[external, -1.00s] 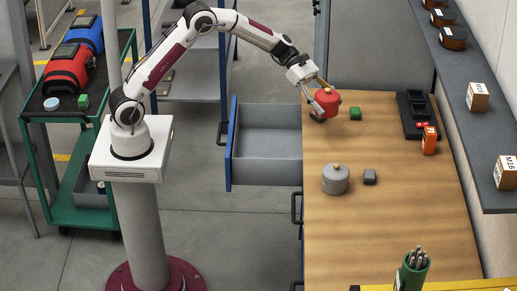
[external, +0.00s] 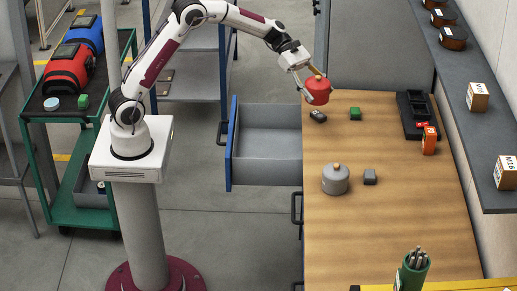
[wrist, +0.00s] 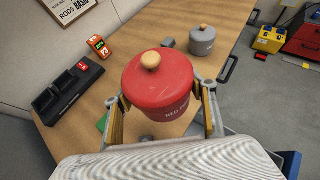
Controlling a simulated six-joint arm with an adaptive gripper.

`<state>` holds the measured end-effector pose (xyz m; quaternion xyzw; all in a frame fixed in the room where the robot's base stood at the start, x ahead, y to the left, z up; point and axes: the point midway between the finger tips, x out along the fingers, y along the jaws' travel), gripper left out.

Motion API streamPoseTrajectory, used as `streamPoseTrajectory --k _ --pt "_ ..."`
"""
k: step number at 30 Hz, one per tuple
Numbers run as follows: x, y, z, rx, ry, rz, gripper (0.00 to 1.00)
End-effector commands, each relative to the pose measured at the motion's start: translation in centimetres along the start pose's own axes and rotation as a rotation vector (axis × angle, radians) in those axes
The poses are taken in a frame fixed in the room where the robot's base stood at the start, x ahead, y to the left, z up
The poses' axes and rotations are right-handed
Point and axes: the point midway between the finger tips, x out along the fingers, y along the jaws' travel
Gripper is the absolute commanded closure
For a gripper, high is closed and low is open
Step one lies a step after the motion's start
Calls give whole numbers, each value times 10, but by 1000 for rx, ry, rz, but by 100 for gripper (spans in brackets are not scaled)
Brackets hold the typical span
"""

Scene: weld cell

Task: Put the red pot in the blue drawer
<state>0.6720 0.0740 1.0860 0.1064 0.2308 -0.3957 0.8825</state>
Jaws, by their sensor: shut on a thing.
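The red pot (external: 318,91) has a lid with a wooden knob. My gripper (external: 309,88) is shut on it and holds it above the far left end of the wooden table (external: 400,215). In the wrist view the red pot (wrist: 158,82) sits upright between the two fingers of my gripper (wrist: 165,108). The blue drawer (external: 265,143) is pulled out at the table's left side, with a blue front and a grey inside that looks empty. It lies below and to the left of the pot.
A grey pot (external: 335,180) and a small grey block (external: 370,176) stand mid-table. A green block (external: 355,113) and a small dark item (external: 318,116) lie near the far end. A black charger tray (external: 415,115) and an orange device (external: 429,140) are at the right.

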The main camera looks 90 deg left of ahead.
Motion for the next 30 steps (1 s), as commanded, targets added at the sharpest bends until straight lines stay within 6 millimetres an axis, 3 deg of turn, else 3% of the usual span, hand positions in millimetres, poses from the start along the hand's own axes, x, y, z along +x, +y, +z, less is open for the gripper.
streamPoseTrajectory --k 15,26,30 --pt "-62 -81 -34 82 0 -149 77" --pt "-86 -117 -44 111 -15 -208 77" --pt "-78 -118 -57 110 -16 -213 77"
